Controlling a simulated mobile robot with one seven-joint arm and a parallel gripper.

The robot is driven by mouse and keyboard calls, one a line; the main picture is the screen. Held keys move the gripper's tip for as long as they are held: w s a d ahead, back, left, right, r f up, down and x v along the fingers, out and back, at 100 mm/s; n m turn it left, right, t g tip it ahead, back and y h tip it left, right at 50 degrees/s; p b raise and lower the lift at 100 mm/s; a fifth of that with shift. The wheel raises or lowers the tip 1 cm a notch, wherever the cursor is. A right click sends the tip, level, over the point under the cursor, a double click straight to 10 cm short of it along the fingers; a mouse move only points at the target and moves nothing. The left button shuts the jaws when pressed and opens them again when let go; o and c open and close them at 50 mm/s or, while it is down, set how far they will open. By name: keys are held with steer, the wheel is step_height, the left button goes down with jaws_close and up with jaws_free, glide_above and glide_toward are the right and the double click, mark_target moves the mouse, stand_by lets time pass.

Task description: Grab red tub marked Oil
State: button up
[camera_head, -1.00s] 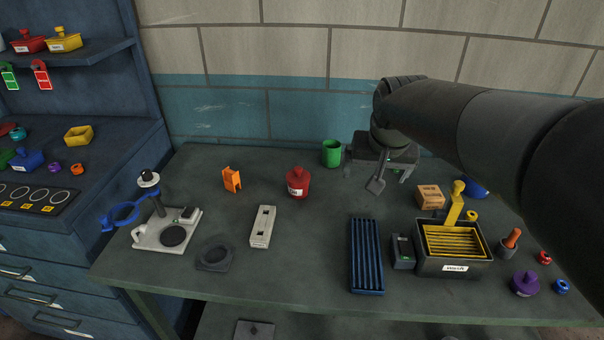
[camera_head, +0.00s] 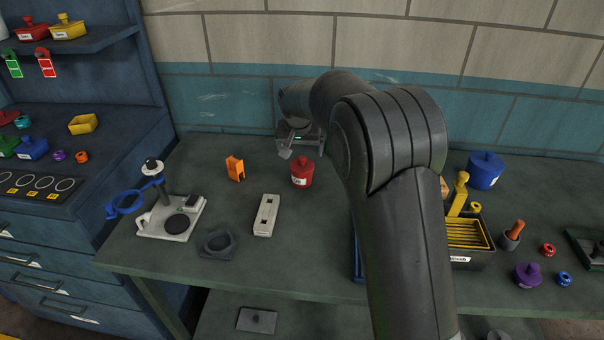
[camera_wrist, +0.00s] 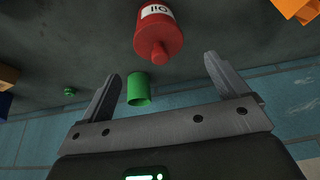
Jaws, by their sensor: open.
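The red tub (camera_head: 302,172) stands upright on the green workbench, left of my arm in the head view. In the wrist view the tub (camera_wrist: 160,35) appears upside down near the top, with its knob towards my gripper and a white label reading "Oil". My gripper (camera_head: 300,147) is just behind and above the tub in the head view. Its two fingers are spread wide and empty in the wrist view (camera_wrist: 162,70). The tub lies beyond the fingertips, apart from them. A green cup (camera_wrist: 139,90) shows farther back between the fingers.
An orange bracket (camera_head: 235,168) stands left of the tub, and a pale slotted block (camera_head: 266,215) lies in front. A blue lidded pot (camera_head: 486,170) and a purple tub (camera_head: 528,275) are on the right. The wall is close behind. My arm hides the middle of the bench.

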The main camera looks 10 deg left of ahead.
mark_target(302, 165)
steer(key=x, duration=1)
steer(key=shift+f, duration=0.4)
steer(key=shift+r, duration=0.1)
steer(key=c, duration=1.3)
